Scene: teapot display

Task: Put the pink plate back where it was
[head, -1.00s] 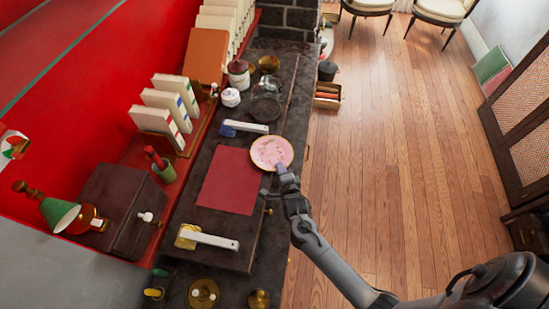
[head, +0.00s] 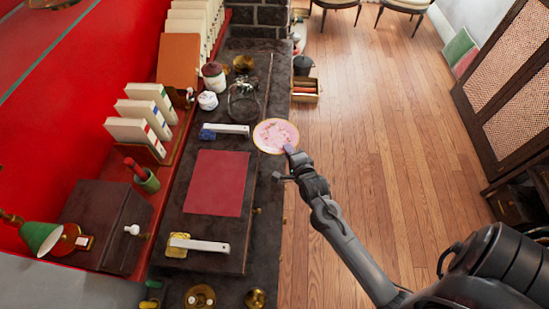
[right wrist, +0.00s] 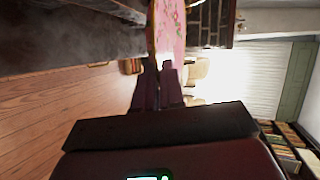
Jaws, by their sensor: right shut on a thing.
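The pink plate (head: 275,135) has a gold rim and a flowered pattern. In the head view it overlaps the right edge of the dark desk (head: 233,258), partly over the floor. My right gripper (head: 290,151) is shut on the plate's near edge. In the right wrist view the plate (right wrist: 169,32) stands edge-up in the picture, between the fingertips (right wrist: 158,82), and is cut off at the top. I cannot tell its exact height above the desk. My left gripper is in neither view.
A red mat (head: 216,183) lies on the desk, with white-handled tools (head: 226,129) (head: 200,245) above and below it. A glass dish (head: 243,107), white jar (head: 208,100) and red-lidded jar (head: 213,76) stand farther back. Open wooden floor (head: 400,160) lies to the right.

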